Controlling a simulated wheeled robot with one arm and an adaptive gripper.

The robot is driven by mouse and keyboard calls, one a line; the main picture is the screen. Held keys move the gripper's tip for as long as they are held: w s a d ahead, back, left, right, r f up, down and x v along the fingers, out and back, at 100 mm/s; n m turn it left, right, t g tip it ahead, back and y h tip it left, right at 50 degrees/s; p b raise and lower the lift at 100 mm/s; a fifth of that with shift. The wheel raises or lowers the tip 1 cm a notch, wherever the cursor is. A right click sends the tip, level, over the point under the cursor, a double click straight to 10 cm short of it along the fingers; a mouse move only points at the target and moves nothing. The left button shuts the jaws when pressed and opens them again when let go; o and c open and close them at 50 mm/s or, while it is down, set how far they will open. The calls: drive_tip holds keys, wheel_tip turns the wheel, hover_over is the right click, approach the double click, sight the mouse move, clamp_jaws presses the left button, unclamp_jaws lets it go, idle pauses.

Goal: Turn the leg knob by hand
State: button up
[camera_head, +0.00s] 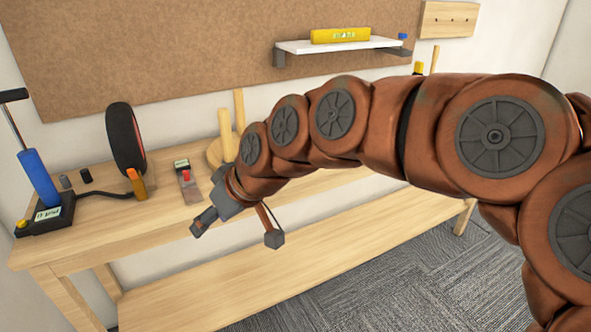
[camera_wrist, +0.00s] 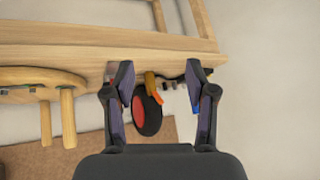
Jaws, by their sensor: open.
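I cannot pick out a leg knob for certain in either view. The wooden workbench (camera_head: 330,190) stands along the wall, and its front legs show at the lower left and far right. My gripper (camera_head: 235,234) is open and empty in front of the bench's front edge, its fingers spread apart. In the wrist view my gripper (camera_wrist: 160,72) has a finger on each side, with the bench edge (camera_wrist: 60,38) beyond, upside down. No finger clearly touches anything.
A wall shelf (camera_head: 345,46) holds a yellow level (camera_head: 340,35). Carpet (camera_head: 400,275) in front is clear.

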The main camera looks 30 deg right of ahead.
drive_tip(key=w+d+f+t+b, duration=0.2)
drive_tip(key=w+d+t+b, duration=0.5)
drive_tip(key=w+d+b, duration=0.65)
drive_tip(key=w+d+f+m+t+h+b, duration=0.25)
drive_tip(key=d+b, duration=0.35)
drive_tip(key=d, duration=0.4)
drive_tip(key=w+d+f+m+t+h+b, duration=0.1)
drive_tip(key=d+f+m+t+h+b, duration=0.2)
drive_tip(key=d+b, duration=0.45)
drive_tip(key=shift+n+g+h, duration=0.25)
drive_tip(key=shift+g, duration=0.1)
drive_tip(key=w, duration=0.1)
drive_tip(key=w+d, duration=0.1)
drive_tip(key=w, duration=0.2)
drive_tip(key=shift+w+d+r, duration=0.15)
drive_tip(key=shift+w+d, duration=0.2)
drive_tip(key=shift+d, duration=0.05)
drive_tip(key=shift+w+d+r, duration=0.15)
drive_tip(key=shift+w, duration=1.1)
drive_tip(key=shift+c, duration=0.2)
